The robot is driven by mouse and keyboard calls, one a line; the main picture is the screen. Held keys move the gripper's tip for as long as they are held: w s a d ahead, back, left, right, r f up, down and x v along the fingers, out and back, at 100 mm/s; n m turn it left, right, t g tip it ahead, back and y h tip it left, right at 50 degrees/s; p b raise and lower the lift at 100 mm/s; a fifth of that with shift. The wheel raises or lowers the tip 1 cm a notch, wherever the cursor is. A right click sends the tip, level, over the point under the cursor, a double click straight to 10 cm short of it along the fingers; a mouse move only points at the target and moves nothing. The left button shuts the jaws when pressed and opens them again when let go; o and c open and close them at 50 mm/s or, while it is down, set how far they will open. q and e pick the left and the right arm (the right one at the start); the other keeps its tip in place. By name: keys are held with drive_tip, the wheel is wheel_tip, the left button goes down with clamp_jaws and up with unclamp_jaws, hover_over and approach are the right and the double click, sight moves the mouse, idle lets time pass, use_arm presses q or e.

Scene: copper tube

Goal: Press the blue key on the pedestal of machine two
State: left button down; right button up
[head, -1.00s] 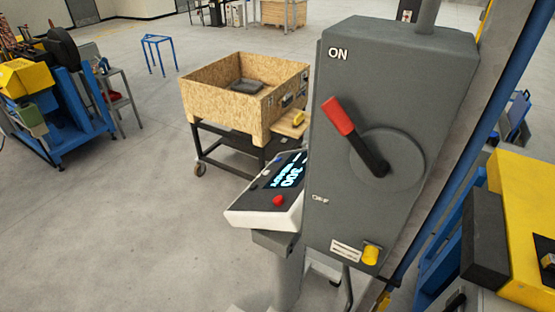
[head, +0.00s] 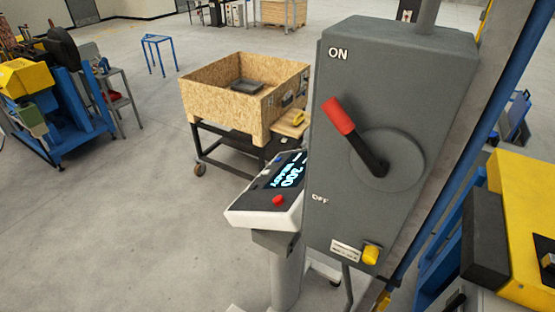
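A white and dark control pedestal (head: 250,217) stands at the middle of the head view, partly hidden behind a grey switch box. Its lit screen (head: 287,177) shows blue-white text with "300". A red button (head: 278,200) is at its near right corner. A small blue key (head: 253,186) seems to show at the panel's left edge, too small to make out well. Neither of my grippers is in view.
The grey switch box (head: 345,210) has a red-handled lever (head: 339,116) pointing up-left towards ON. A chipboard crate (head: 225,100) on a wheeled cart stands behind the pedestal. Blue and yellow machinery is at the right and far left.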

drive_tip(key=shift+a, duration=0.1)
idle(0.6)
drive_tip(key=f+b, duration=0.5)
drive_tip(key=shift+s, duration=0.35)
